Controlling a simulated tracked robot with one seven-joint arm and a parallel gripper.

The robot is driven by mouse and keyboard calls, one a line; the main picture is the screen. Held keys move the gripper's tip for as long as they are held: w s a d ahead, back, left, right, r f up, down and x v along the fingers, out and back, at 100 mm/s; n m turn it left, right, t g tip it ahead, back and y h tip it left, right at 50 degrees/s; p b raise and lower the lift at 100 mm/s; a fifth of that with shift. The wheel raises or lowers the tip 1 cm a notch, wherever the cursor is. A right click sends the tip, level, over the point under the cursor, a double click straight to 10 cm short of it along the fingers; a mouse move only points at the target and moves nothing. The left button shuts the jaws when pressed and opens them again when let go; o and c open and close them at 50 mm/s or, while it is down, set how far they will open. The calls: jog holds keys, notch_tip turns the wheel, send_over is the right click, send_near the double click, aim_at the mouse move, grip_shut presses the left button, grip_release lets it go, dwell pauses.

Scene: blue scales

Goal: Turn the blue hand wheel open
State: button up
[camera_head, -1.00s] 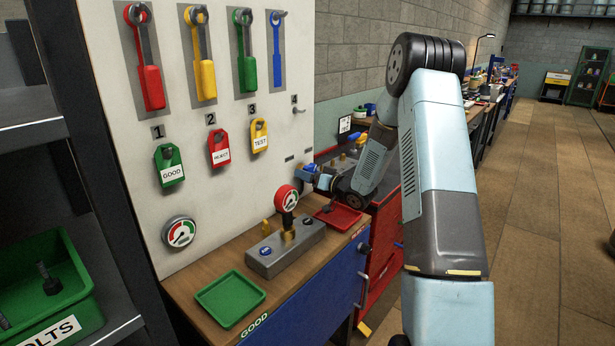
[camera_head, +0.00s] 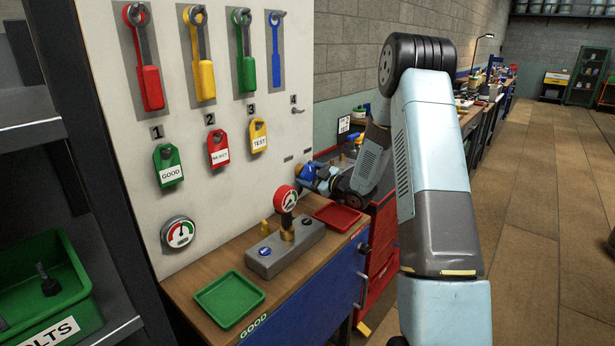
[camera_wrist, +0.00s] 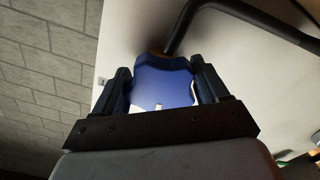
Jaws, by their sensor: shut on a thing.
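A blue piece with a scalloped edge (camera_wrist: 163,82), which looks like the hand wheel, sits between my gripper's two fingers (camera_wrist: 164,92) in the wrist view. It has a small white mark. The fingers press on it from both sides. In the head view, my gripper (camera_head: 312,174) is at the right edge of the pale panel, beyond the red tray. The wheel is small there and hard to tell from my dark blue fingers. How far it is turned cannot be read.
A dark bent bar (camera_wrist: 235,14) passes close beyond the blue piece. Tools and tags hang on the panel (camera_head: 215,190).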

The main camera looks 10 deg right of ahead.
jog(key=n, duration=0.4)
jog(key=shift+s+a+f+n, duration=0.1)
jog(key=shift+f+n, duration=0.05)
jog(key=shift+n, duration=0.15)
jog(key=n, duration=0.4)
jog(key=shift+n, duration=0.3)
jog(key=o, duration=0.7)
jog(key=shift+f, duration=0.1)
jog(key=shift+c, duration=0.2)
jog(key=o, duration=0.3)
jog(key=shift+r, duration=0.2)
jog(key=v, duration=1.3)
jog(key=shift+s+d, duration=0.25)
jog(key=shift+d, duration=0.05)
